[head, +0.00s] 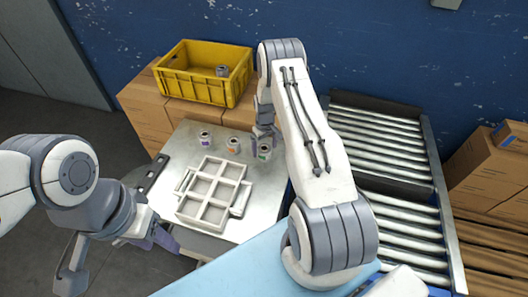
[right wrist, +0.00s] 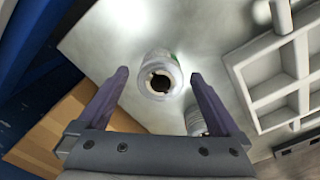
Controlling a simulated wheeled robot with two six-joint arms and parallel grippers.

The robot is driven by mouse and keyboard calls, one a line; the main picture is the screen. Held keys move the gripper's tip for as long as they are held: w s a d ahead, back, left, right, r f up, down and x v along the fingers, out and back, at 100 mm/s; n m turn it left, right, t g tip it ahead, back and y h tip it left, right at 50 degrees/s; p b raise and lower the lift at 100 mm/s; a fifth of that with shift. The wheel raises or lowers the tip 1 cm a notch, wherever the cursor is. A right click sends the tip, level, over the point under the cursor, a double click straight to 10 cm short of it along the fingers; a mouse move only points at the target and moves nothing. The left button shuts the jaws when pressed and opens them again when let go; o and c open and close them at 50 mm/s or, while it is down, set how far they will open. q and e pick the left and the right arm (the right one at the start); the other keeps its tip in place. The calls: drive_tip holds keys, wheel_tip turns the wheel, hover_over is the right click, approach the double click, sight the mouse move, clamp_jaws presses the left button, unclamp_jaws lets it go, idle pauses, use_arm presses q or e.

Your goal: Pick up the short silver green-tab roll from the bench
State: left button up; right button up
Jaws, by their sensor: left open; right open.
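The short silver green-tab roll (head: 264,152) stands upright on the metal bench (head: 185,137), at the right end of a row of small rolls. In the right wrist view the roll (right wrist: 160,76) shows its open hollow top, with a bit of green on its far side. My right gripper (right wrist: 158,80) is open, its two fingers on either side of the roll and apart from it. In the head view my right gripper (head: 264,130) is just behind the roll. My left gripper (head: 122,262) is open and empty, left of the bench's front.
An orange-tab roll (head: 233,145) and a purple-tab roll (head: 205,138) stand to the left. A white compartment tray (head: 213,190) lies in front. A yellow crate (head: 205,92) with a roll inside sits on cardboard boxes behind. A roller conveyor (head: 385,150) is at right.

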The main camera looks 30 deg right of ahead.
drive_tip(key=shift+f, duration=0.25)
drive_tip(key=c, duration=1.5)
drive_tip(key=shift+r, duration=0.1)
drive_tip(key=shift+c, duration=0.2)
